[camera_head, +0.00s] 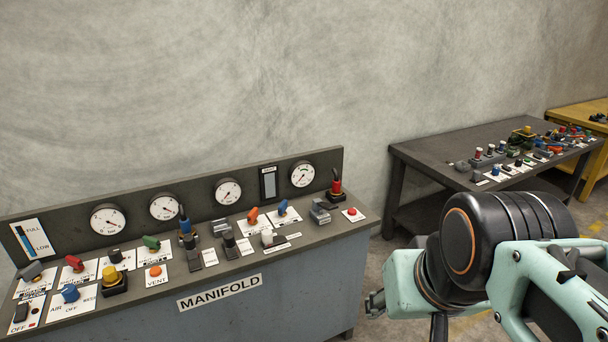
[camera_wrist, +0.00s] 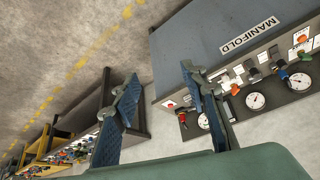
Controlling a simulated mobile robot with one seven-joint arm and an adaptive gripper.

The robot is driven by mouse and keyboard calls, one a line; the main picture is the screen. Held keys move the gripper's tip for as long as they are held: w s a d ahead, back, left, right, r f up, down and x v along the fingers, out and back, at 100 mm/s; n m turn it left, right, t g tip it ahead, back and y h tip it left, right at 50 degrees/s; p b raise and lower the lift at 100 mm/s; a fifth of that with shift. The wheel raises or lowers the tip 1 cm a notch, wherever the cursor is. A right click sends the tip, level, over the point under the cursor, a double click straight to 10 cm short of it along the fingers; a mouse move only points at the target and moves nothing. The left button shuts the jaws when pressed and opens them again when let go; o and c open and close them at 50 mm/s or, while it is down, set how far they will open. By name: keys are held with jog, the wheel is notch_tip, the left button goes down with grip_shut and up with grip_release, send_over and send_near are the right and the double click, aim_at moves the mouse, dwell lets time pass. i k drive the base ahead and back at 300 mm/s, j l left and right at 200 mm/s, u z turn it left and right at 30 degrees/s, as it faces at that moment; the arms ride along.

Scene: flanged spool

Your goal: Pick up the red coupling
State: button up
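What looks like the red coupling (camera_head: 335,187) stands upright at the right end of the manifold panel (camera_head: 328,235). It has a red body with a dark top on a dark base. In the wrist view a small red thing (camera_wrist: 183,117) beside the right finger seems to be the same coupling, partly dark and hard to make out. My gripper (camera_head: 375,303) is in front of and below the panel's right end, apart from the coupling. In the wrist view its two blue-padded fingers (camera_wrist: 160,76) are spread wide with nothing between them.
A red button (camera_head: 351,211) and a grey fitting (camera_head: 320,212) sit close to the coupling. Gauges (camera_head: 303,174) line the backboard behind it. A dark table (camera_head: 430,153) with small parts stands at the right, a yellow table (camera_head: 580,113) beyond. Bare floor lies between panel and dark table.

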aim_at(336, 191)
jog(key=i+l+u, duration=0.4)
jog(key=i+l, duration=0.35)
jog(key=i, duration=0.2)
jog(key=i+l+u, duration=0.4)
jog(key=i+l, duration=0.45)
jog(key=l, duration=0.55)
jog(key=i+l+u, duration=0.1)
jog(key=l, duration=0.25)
jog(key=j, duration=0.25)
jog(key=i+j, duration=0.15)
